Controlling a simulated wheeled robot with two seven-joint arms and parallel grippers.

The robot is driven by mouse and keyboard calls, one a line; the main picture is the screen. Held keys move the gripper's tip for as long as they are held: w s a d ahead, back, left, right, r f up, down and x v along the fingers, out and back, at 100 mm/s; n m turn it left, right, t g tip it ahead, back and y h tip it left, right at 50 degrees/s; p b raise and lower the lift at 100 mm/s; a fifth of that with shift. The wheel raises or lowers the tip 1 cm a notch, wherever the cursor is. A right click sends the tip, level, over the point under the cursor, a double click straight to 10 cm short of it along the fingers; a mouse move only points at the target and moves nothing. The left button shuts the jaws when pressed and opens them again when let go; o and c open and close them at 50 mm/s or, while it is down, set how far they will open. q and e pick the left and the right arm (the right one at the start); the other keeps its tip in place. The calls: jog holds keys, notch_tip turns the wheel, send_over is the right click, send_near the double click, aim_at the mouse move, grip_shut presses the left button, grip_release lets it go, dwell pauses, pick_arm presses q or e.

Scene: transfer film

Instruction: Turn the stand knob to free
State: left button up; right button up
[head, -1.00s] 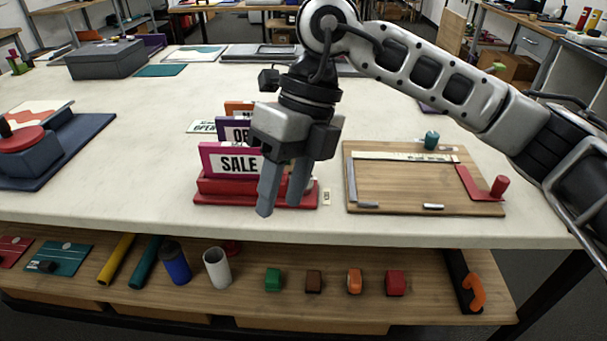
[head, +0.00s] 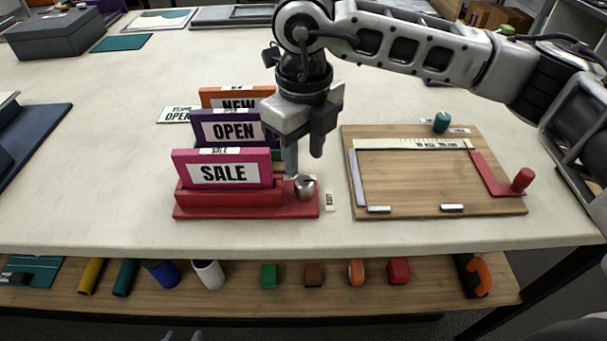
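The red stand (head: 245,212) is on the near part of the table and holds a pink SALE sign (head: 222,171) upright in its slot. The silver knob (head: 304,188) sits on the right end of its base; its setting is too small to read. My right gripper (head: 304,163) points down just above and behind the knob, with its fingers apart and nothing between them. I cannot tell whether a finger touches the knob.
An orange NEW sign (head: 230,97) and a purple OPEN sign (head: 209,128) stand behind the stand. A small white label (head: 329,201) lies right of it, then a wooden board (head: 410,185). A lower shelf (head: 335,297) holds tubes and coloured blocks.

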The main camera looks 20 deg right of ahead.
aim_at(304, 181)
notch_tip(304, 181, down, 7)
jog(key=shift+r+p, duration=0.1)
jog(key=shift+p, duration=0.3)
jog(key=c, duration=0.7)
